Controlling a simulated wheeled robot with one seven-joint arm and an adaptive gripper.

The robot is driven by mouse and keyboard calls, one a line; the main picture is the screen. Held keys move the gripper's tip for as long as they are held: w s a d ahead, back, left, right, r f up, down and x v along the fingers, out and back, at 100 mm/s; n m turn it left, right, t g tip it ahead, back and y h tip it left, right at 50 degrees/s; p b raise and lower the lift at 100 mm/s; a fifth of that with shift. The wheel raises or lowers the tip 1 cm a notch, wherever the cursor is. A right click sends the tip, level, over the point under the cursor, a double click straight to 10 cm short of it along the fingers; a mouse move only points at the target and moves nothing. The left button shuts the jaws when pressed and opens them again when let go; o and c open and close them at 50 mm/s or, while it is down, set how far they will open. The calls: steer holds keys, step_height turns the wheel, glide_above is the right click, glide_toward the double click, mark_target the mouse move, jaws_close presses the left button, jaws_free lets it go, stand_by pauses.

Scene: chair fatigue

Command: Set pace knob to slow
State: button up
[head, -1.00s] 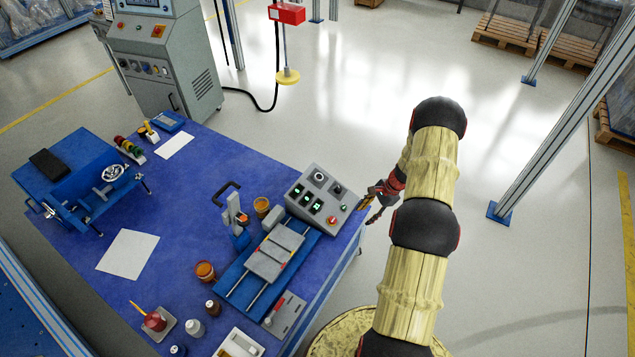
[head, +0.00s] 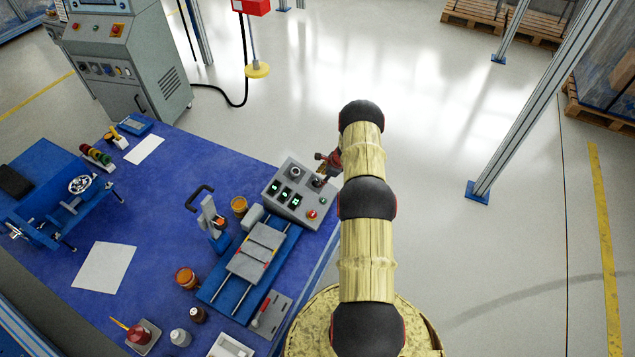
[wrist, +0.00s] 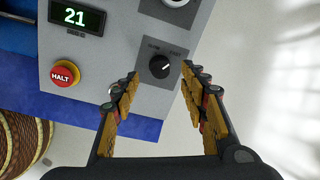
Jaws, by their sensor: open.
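The grey control box (head: 295,213) stands at the right end of the blue table. In the wrist view its black pace knob (wrist: 160,66) sits between labels that appear to read SLOW on the left and FAST on the right. The knob's white mark seems to point up and right, toward FAST. My gripper (wrist: 160,76) is open, its yellow-and-black fingers on either side of the knob in the picture. I see no contact, and the depth gap is hard to judge. In the head view my gripper (head: 325,168) is at the box's upper right corner, partly hidden by my arm.
A red HALT button (wrist: 64,74) and a green display reading 21 (wrist: 76,16) lie left of the knob. Another round knob (wrist: 175,2) is above it. A blue sliding rig (head: 226,290) stands beside the box. Open floor lies right of the table.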

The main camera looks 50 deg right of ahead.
mark_target(317, 182)
steer(key=shift+b+x, duration=0.35)
steer(key=shift+x, duration=1.8)
steer(key=c, duration=0.4)
steer(key=c, duration=0.7)
jaws_close()
